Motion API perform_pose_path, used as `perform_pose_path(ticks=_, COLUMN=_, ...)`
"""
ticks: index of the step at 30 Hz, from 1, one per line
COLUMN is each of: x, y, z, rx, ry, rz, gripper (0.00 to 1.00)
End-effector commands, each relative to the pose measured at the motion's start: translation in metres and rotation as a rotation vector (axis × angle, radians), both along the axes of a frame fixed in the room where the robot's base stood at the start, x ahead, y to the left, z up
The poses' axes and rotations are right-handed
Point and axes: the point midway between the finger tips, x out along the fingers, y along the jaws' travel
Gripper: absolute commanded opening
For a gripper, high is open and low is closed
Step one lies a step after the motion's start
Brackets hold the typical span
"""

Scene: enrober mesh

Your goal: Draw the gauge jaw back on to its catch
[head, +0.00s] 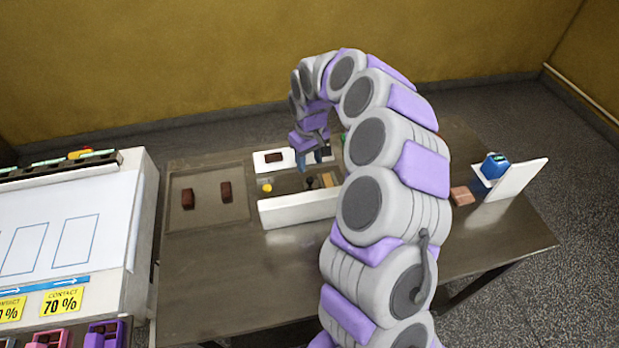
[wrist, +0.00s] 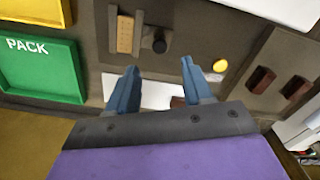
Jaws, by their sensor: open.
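A gauge fixture sits on the table behind a low white wall (head: 298,212). It has a black knob (wrist: 158,42) on a dark grey part, a tan block with small holes (wrist: 125,35) and a yellow ball knob (wrist: 220,65). The yellow ball also shows in the head view (head: 267,188). I cannot tell for sure which part is the jaw or where its catch is. My gripper (wrist: 160,68) is open and empty, its two blue fingers apart over the fixture. In the wrist view the black knob lies just beyond the fingertips, between them. In the head view my arm hides part of the fixture.
A shallow tray (head: 177,217) with two brown pieces is left of the fixture. A green PACK tray (wrist: 40,85) is beside a yellow one (wrist: 35,12). A white upright panel (head: 517,180) and blue device (head: 495,165) stand right.

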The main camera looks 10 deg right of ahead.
Motion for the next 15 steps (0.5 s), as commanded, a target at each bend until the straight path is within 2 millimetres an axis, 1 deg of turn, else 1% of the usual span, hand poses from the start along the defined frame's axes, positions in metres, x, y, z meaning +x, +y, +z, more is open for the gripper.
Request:
perform_pose_path(ticks=1, x=-0.001, y=0.0, z=-0.013, rx=0.0, ry=0.005, rz=0.001, gripper=0.51)
perform_pose_path(ticks=6, x=-0.001, y=0.0, z=-0.045, rx=-0.001, ry=0.005, rz=0.002, gripper=0.51)
perform_pose_path(ticks=10, x=-0.002, y=0.0, z=-0.062, rx=0.0, ry=0.006, rz=0.002, gripper=0.51)
perform_pose_path(ticks=15, x=-0.001, y=0.0, z=-0.073, rx=-0.002, ry=0.004, rz=0.002, gripper=0.51)
